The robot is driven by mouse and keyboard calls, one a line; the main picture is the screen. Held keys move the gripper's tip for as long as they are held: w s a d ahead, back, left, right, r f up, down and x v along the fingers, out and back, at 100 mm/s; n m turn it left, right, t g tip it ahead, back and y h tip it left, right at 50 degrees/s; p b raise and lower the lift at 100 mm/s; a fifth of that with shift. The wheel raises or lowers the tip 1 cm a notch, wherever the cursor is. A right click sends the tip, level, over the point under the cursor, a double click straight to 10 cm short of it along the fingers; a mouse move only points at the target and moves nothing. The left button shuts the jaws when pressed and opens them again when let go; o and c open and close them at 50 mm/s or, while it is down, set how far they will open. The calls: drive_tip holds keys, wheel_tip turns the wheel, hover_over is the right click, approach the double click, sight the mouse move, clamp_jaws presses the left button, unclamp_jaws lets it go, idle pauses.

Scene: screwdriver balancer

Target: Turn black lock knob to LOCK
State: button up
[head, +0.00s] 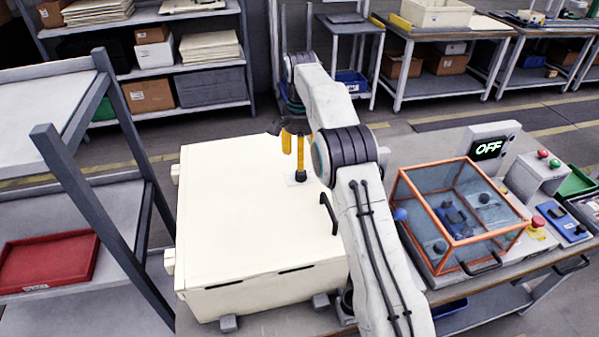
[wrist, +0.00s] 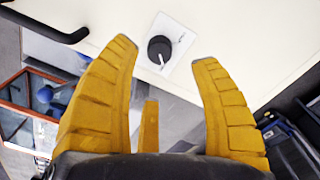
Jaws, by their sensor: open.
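The black lock knob (wrist: 159,49) sits on a small white label plate (wrist: 180,42) on top of a large cream cabinet (head: 235,215). Its white pointer line points toward the bottom of the wrist view; the label's lettering is too small to read. The knob also shows in the head view (head: 300,176), dark below the fingers. In the head view, my gripper (head: 298,160) hangs over the plate; contact with the knob cannot be told.
A black handle (head: 329,214) stands on the cabinet's right side. To the right, an orange-framed clear box (head: 460,210) and a display reading OFF (head: 488,149) stand on a bench. A grey shelf with a red tray (head: 48,261) is at left. The cabinet's left top is clear.

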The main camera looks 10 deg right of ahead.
sight(301, 172)
drive_tip(key=shift+f+b, duration=0.4)
drive_tip(key=shift+f, duration=2.85)
drive_tip(key=shift+o, duration=0.2)
clamp_jaws()
